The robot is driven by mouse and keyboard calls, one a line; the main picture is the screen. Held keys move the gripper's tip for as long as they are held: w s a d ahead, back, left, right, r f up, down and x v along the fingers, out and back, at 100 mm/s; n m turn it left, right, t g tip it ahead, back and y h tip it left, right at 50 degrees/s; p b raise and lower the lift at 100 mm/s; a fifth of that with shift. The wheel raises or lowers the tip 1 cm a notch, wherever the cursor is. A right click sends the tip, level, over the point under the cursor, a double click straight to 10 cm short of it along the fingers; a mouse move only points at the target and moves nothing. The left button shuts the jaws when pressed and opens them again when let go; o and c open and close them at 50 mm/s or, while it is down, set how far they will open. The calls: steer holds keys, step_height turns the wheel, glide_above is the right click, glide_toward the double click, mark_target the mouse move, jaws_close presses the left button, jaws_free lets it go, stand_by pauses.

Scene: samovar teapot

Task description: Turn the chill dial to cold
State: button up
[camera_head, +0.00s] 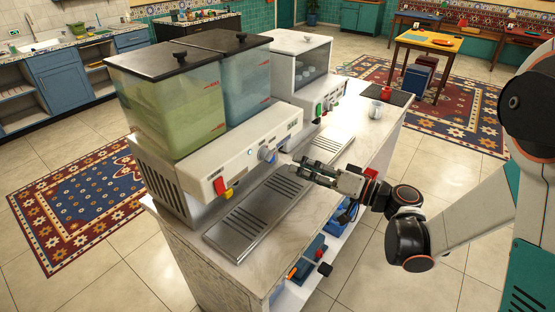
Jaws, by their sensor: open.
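A drinks dispenser with a white front panel (245,153) stands on the counter, with a green tank (175,112) and a blue tank (243,85) on top. A round blue-grey dial (266,154) sits on the right part of the panel; I take it for the chill dial. Its pointer and markings are too small to read. My gripper (294,166) is open, just right of the dial, with its fingers pointing at it. I cannot tell whether the fingertips touch the dial. Nothing shows between the fingers.
A white machine (299,62) with coloured knobs stands behind. A white cup (375,109) and red pot (385,93) are at the counter's far end.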

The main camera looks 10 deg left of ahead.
mark_target(272, 156)
steer(key=b+x, duration=0.1)
steer(key=x, duration=0.8)
steer(key=shift+d, duration=0.1)
steer(key=shift+c, duration=0.2)
steer(key=c, duration=1)
